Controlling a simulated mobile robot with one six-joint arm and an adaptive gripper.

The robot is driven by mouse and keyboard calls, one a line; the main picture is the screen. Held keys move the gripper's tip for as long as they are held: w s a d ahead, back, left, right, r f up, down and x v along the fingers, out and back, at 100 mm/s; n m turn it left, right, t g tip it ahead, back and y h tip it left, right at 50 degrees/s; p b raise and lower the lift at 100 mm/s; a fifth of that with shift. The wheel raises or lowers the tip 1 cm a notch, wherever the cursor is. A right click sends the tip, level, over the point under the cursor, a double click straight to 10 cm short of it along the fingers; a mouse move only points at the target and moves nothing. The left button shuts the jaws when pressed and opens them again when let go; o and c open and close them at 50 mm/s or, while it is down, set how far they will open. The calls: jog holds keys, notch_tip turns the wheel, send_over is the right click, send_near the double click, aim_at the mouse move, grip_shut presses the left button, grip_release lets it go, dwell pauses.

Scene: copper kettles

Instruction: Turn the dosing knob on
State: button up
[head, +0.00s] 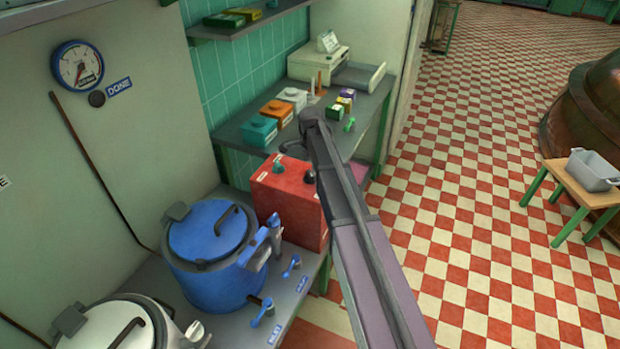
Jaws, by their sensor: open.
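A red box (287,205) stands on the grey bench right of the blue kettle. A small dark green knob (279,165) sits on its top, beside small pale labels. A second dark round part (308,177) shows near the box's right edge, next to my arm; I cannot tell if it is another knob. I cannot read which knob is for dosing. My arm hides the box's right edge.
The blue kettle (212,255) and a pale kettle (120,325) stand left of the box, with blue levers (291,266) on the bench front. A back counter (235,132) holds colored boxes and a pale machine (318,65).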

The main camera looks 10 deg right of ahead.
aim_at(310, 173)
jog(key=shift+f+b, duration=1.45)
jog(key=shift+f, duration=0.3)
jog(key=c, duration=1.1)
